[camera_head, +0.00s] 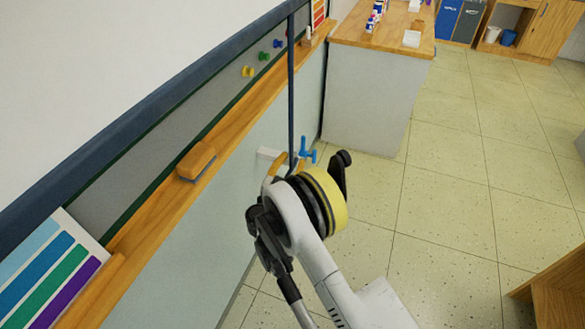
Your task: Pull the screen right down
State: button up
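The white screen (90,60) fills the upper left and ends in a dark blue bottom bar (150,115). The bar hangs in front of the grey board, above its wooden ledge. A dark blue cord or strap (291,85) runs straight down from near the bar's far end. Its lower end goes behind my gripper (283,162), low by the wall below the ledge. The wrist with its yellow ring hides most of the fingers, so I cannot tell whether they are open or hold the cord. A small bright blue fitting (304,151) shows just right of the cord.
An eraser (197,161) lies on the wooden ledge (150,215); several coloured magnets (263,56) are on the board. A counter (384,35) stands beyond my gripper. A wooden piece (555,290) is at the lower right. The tiled floor (440,180) between is clear.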

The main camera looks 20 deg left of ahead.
aim_at(291, 150)
notch_tip(291, 150, up, 6)
jog(key=shift+r, duration=0.2)
